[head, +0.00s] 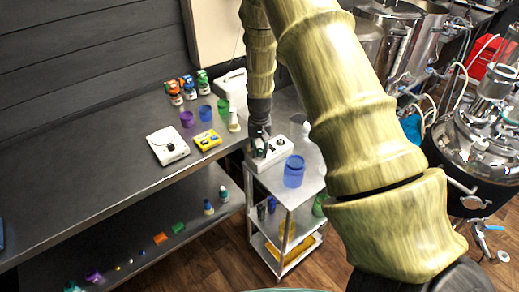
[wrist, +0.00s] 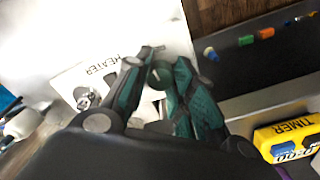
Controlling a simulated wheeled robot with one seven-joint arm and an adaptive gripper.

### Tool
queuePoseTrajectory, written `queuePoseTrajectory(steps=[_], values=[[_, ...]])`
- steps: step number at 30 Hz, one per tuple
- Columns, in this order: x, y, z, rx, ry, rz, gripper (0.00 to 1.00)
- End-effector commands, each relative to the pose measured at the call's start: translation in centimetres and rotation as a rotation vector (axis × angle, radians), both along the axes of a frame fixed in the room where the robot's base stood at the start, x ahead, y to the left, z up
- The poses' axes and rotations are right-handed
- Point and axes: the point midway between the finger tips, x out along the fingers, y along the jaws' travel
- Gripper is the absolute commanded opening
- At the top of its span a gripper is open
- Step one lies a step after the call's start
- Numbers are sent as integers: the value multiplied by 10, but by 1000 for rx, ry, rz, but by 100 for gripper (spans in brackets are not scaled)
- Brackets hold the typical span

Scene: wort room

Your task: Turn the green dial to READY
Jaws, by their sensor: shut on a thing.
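A white box labelled HEATER (wrist: 100,72) stands on the metal cart; it also shows in the head view (head: 277,153). The green dial (wrist: 160,76) on its top is between the fingers of my gripper (wrist: 166,58). My gripper is shut on the dial, pointing down at the box in the head view (head: 259,145). The fingers hide much of the dial and the marks around it. I cannot see a READY mark or read where the dial points. A silver knob (wrist: 86,98) sits on the same box, beside the fingers.
A clear blue container (head: 294,172) stands close to the box on the cart. A yellow TIMER box (head: 208,139) and a white device (head: 167,146) are on the bench (head: 90,180) to the left. Steel vessels (head: 480,140) stand at the right.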

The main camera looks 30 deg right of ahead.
Motion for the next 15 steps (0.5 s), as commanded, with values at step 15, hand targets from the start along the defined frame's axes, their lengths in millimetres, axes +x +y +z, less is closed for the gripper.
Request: queuePoseTrajectory(steps=[15], values=[[2,-2,1,-2,-5,-113,0]])
